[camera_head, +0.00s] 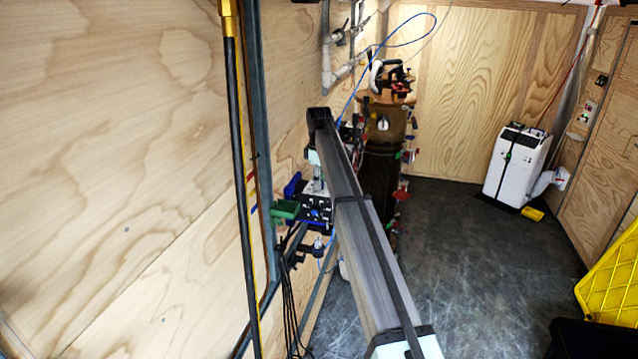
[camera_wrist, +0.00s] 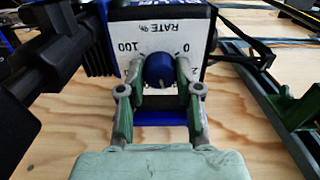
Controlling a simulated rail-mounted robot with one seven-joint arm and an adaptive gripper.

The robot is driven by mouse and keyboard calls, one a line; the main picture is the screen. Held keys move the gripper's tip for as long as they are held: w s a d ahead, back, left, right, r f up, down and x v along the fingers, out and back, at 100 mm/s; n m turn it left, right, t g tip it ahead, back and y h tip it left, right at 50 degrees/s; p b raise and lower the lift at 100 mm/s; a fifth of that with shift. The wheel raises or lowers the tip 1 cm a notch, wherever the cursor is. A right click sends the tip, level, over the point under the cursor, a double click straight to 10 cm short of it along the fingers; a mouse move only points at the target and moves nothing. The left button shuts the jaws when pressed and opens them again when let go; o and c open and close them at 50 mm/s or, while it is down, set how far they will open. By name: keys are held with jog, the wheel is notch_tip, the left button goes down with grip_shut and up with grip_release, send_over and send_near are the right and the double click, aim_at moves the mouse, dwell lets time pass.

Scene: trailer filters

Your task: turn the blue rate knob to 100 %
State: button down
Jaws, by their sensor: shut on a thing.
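The blue rate knob (camera_wrist: 160,69) sits on a white panel (camera_wrist: 125,60) marked "RATE %" in the wrist view. The lettering appears upside down, with 100 at left and 0 at right. My gripper (camera_wrist: 160,75) has its two green fingers on either side of the knob, shut on it. The fingers hide parts of the scale beside the knob. I cannot make out where the knob's pointer stands. In the head view, the small dark and blue device (camera_head: 317,212) by the wall is partly covered by my arm, and the knob cannot be told there.
A green bin-like part (camera_head: 285,210) is just left of the device. Black cables (camera_head: 291,300) hang below it. A dark cylindrical tank (camera_head: 380,175) stands beyond my arm. A white unit (camera_head: 516,165) stands at the back right. The floor (camera_head: 470,260) between is largely clear.

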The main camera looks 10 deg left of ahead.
jog(key=m+b, duration=0.2)
jog(key=m, duration=0.5)
jog(key=shift+f, duration=0.15)
jog(key=m+b, duration=0.1)
jog(key=m, duration=0.5)
jog(key=shift+m, duration=0.3)
jog(key=m+b, duration=0.1)
jog(key=m, duration=1.2)
jog(key=shift+s+m+b, duration=0.1)
jog(key=shift+m+b, duration=0.3)
jog(key=c, duration=0.8)
grip_release()
jog(key=shift+r, duration=0.25)
